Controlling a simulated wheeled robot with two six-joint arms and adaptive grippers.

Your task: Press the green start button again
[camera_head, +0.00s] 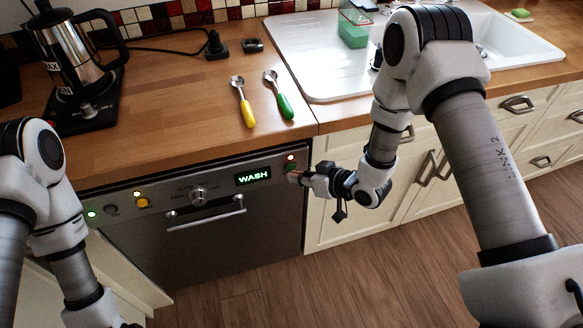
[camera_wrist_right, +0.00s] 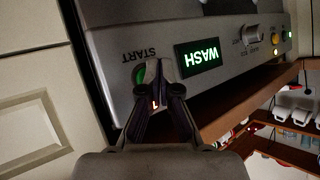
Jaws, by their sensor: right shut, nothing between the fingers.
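The dishwasher's front panel (camera_head: 165,196) has a lit display (camera_head: 253,177) reading WASH. The green start button (camera_head: 291,168) is at the panel's right end, below a small red light. In the right wrist view the green start button (camera_wrist_right: 140,74) shows beside the START label, partly hidden by my fingers. My right gripper (camera_head: 294,177) is shut and empty, its tips right at the button; I cannot tell whether they touch it. The fingers also show in the right wrist view (camera_wrist_right: 159,75). My left arm is at the left edge, and its gripper is out of view.
Yellow (camera_head: 243,103) and green (camera_head: 279,97) measuring spoons lie on the wooden counter (camera_head: 185,110) above the dishwasher. A kettle (camera_head: 72,50) stands at the back left. A white sink (camera_head: 310,60) is at the right. The handle (camera_head: 205,213) sticks out below the panel.

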